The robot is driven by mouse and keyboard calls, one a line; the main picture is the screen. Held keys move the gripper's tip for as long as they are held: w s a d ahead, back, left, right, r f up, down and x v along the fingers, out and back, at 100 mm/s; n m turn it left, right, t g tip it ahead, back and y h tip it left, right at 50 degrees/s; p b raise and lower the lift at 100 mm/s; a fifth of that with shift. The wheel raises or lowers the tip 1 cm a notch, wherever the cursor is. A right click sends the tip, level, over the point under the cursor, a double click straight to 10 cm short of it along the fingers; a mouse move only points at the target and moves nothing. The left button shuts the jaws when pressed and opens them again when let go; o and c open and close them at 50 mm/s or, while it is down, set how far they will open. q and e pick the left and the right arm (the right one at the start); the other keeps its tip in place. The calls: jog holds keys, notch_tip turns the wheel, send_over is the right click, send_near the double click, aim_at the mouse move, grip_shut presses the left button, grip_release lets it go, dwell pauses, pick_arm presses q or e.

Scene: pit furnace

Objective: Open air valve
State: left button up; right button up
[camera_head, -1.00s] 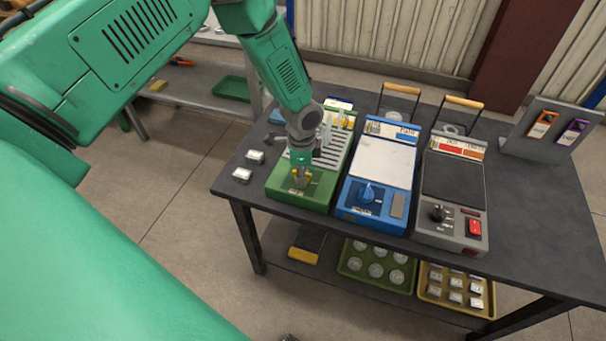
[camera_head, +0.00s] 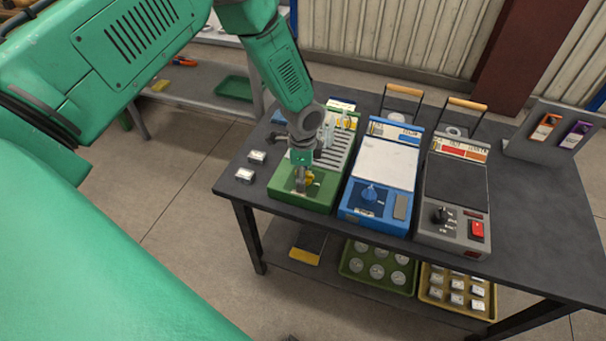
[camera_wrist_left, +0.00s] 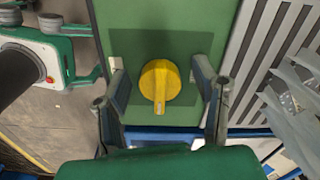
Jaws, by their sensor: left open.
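The air valve seems to be the round yellow knob (camera_wrist_left: 160,86) with a raised bar, on the green unit (camera_wrist_left: 205,20) in the left wrist view. In the head view the knob (camera_head: 309,177) shows partly behind my gripper, on the front of the green unit (camera_head: 318,202). My left gripper (camera_head: 301,190) is over the front of that unit. In the left wrist view my left gripper (camera_wrist_left: 162,90) is open, with one finger on each side of the knob and gaps between. I cannot tell the fingertips' height above the panel.
A blue unit (camera_head: 388,160) with a blue knob and a grey unit (camera_head: 455,185) with a black knob and red switch stand close to the right. A tool stand (camera_head: 535,150) is at the right.

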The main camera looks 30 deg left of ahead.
pick_arm(q)
jog(key=shift+w+r, duration=0.1)
jog(key=shift+r, duration=0.1)
notch_tip(320, 180, up, 12)
jog(key=shift+f, duration=0.25)
dwell(0.4)
